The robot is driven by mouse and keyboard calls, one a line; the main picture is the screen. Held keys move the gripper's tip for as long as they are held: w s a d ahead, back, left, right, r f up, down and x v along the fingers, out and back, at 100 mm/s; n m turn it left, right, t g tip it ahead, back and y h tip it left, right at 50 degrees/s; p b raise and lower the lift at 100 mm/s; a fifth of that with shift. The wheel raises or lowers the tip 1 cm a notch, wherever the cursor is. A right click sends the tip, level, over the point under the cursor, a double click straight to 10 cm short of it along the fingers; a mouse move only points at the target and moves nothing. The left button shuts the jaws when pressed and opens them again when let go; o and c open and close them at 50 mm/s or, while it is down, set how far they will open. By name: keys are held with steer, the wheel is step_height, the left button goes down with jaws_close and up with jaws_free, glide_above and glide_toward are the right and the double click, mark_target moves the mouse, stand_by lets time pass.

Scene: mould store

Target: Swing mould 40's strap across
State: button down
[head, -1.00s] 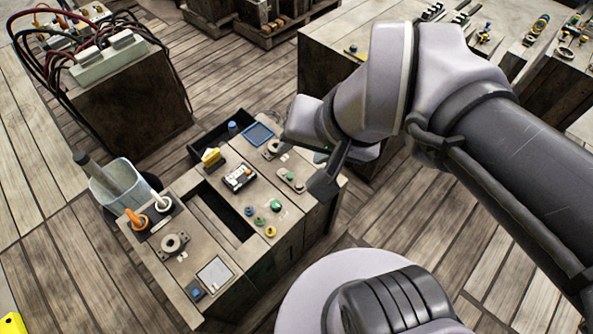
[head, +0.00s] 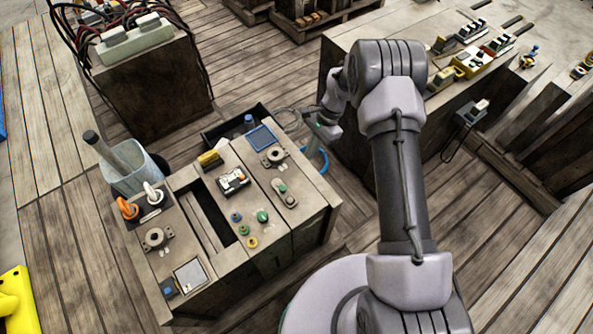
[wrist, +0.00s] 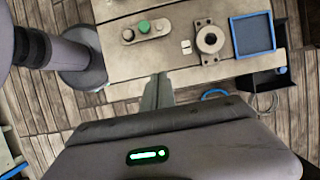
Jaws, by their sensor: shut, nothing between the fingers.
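I cannot make out which thing is mould 40 or its strap; no number is legible. Several small blocks with light and dark tops, one of them a yellow block (head: 473,66), stand on the bench (head: 345,52) at the upper right in the head view. They are too small to show a strap clearly. My gripper (head: 305,148) is over the right edge of the wooden console (head: 312,190), apart from that bench. In the wrist view its fingers (wrist: 157,88) are together and empty, pointing at the console's edge between a green button (wrist: 143,26) and a round ring mount (wrist: 209,40).
A blue-framed tray (head: 260,137) lies on the console's far end. A blue hose (wrist: 214,94) and a thin cable are close by my gripper. A bucket (head: 135,170) stands left of the console. A cabled power block (head: 135,40) is at the upper left.

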mark_target(286, 185)
steer(key=shift+a, duration=0.1)
steer(key=shift+s, duration=0.1)
steer(key=b+x, duration=0.4)
steer(key=x, duration=0.6)
steer(key=s+a, duration=0.2)
steer(key=shift+a+b, duration=0.35)
steer(key=shift+a, duration=0.05)
steer(key=shift+s+a+r, duration=0.1)
steer(key=shift+a, duration=0.15)
steer(key=shift+s, duration=0.1)
steer(key=shift+a+n, duration=0.2)
steer(key=shift+n, duration=0.2)
